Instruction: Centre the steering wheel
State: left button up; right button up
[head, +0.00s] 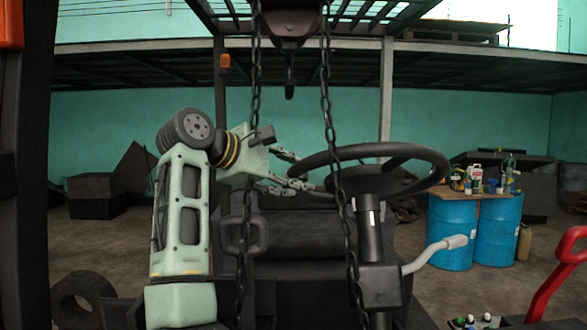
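The black steering wheel (434,160) sits on top of its dark column (368,235), right of the picture's middle, its rim tilted and seen at a low angle.
A grey lever (437,252) sticks out right of the column. A black seat (305,235) is behind. Blue barrels (452,232) stand farther back right. A red handle (555,275) is at lower right.

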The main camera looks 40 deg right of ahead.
jog(key=shift+d+f, duration=0.15)
jog(key=shift+d, duration=0.15)
jog(key=shift+a, duration=0.15)
jog(key=shift+c, duration=0.7)
grip_shut()
